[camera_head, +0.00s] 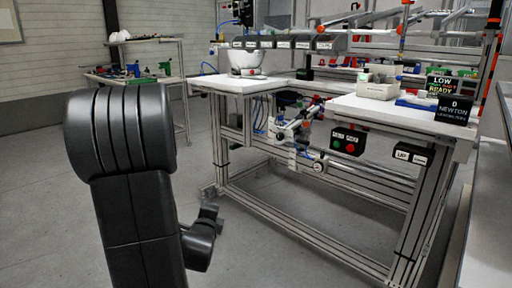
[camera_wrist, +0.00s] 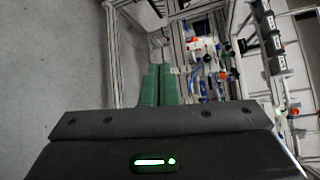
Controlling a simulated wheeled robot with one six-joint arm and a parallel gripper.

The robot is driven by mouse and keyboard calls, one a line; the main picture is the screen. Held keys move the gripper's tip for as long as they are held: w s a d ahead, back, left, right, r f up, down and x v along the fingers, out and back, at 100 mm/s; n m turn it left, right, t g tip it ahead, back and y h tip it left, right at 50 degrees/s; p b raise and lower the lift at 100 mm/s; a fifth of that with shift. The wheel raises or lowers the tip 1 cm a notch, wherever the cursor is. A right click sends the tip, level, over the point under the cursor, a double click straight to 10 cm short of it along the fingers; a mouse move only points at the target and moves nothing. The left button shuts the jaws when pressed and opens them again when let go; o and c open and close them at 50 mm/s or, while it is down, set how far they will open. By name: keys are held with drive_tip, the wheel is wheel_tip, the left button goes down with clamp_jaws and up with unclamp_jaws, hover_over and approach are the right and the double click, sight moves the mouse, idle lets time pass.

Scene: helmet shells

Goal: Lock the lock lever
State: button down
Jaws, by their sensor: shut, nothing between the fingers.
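I cannot make out the lock lever for certain in either view. In the head view a white helmet shell (camera_head: 246,61) sits on the left white tabletop (camera_head: 238,83) of the workbench. Clamp-like fittings with blue hoses (camera_head: 290,130) hang under the bench, too small to tell if the lever is among them. In the wrist view my gripper (camera_wrist: 158,68) shows two green fingers side by side, shut and empty. It points toward the bench frame and touches nothing that I can see. My dark arm covers the left middle of the head view.
Aluminium bench legs (camera_head: 408,215) stand in front. A second table (camera_head: 150,78) is behind left. The grey floor is clear.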

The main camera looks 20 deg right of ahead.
drive_tip(key=d+f+m+h+b, duration=0.3)
drive_tip(key=d+m+h, duration=0.2)
drive_tip(key=m, duration=0.4)
drive_tip(key=d+f+m+g+h+b, duration=0.1)
drive_tip(key=d+f+m+h+b, duration=0.2)
drive_tip(key=m, duration=0.7)
drive_tip(key=d+f+h, duration=0.1)
drive_tip(key=d+h, duration=0.1)
drive_tip(key=h, duration=0.1)
drive_tip(key=shift+s+d+g+h, duration=0.25)
drive_tip(key=shift+s+g+h, duration=0.05)
drive_tip(key=shift+s+h, duration=0.1)
drive_tip(key=shift+w, duration=0.1)
